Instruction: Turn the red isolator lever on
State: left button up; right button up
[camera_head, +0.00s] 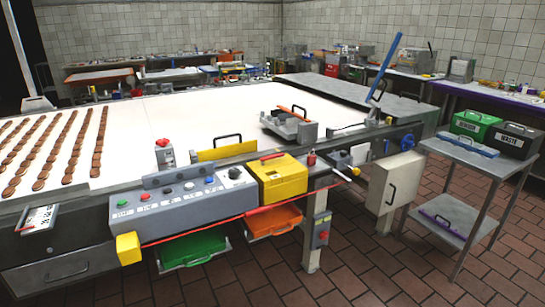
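A grey box with a small red part (323,235) is mounted on the table's front leg, below the yellow box. It may be the isolator with its red lever, but it is too small to tell which way the lever points. Another small red item (311,158) stands at the table edge above that leg; I cannot tell if it is a lever. A long blue lever (385,66) rises tilted at the table's right end. Neither of my grippers shows in the head view.
A grey control panel (180,207) with coloured buttons and a yellow box (283,179) sit along the front edge. A green tray (194,250) and an orange tray (273,221) hang below. A metal cart (470,157) stands right. The tiled floor (375,270) in front is clear.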

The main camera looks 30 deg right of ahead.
aim_at(262, 159)
jog(key=i+l+z, duration=0.7)
jog(key=i+l, duration=0.15)
jog(key=i, duration=0.1)
